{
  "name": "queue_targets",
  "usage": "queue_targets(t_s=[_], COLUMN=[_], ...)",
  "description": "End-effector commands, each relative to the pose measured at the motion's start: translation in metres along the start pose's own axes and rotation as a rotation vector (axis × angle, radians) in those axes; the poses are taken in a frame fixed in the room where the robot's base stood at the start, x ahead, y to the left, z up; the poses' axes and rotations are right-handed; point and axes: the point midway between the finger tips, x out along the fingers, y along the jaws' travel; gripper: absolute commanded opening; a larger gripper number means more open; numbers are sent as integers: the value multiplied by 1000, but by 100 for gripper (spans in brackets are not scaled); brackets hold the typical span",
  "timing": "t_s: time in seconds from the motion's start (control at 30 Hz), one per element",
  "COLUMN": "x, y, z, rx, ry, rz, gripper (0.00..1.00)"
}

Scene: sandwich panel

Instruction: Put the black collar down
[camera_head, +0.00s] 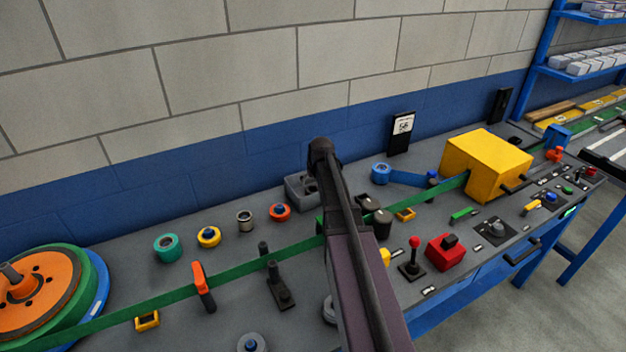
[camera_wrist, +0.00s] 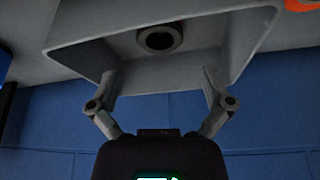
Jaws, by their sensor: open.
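The black collar (camera_wrist: 160,38), a short dark ring with a round hole, sits in a shallow grey tray (camera_wrist: 95,57) in the wrist view. My gripper (camera_wrist: 159,76) is open, with its two fingers spread apart at the near edge of the tray. The collar lies beyond the fingertips, between them in the picture, and no finger appears to touch it. In the head view the grey tray (camera_head: 296,190) stands at the back of the bench, partly behind my arm. My gripper and the collar cannot be made out clearly there.
A teal ring (camera_head: 168,247), a yellow ring (camera_head: 209,237), a steel ring (camera_head: 245,220) and an orange ring (camera_head: 280,212) stand left of the tray. A green belt (camera_head: 240,269) runs along the bench. A yellow box (camera_head: 485,163) stands right. The blue wall (camera_head: 250,153) is close behind.

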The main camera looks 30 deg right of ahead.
Motion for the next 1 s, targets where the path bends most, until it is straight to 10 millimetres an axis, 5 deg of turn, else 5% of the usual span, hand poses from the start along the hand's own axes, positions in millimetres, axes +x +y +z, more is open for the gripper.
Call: queue_targets(t_s=[0.5, 1.0], x=[-51, -65], y=[0, 0], z=[-1, 0], rx=[1, 1], ry=[0, 0], rz=[0, 0], gripper=[100, 100])
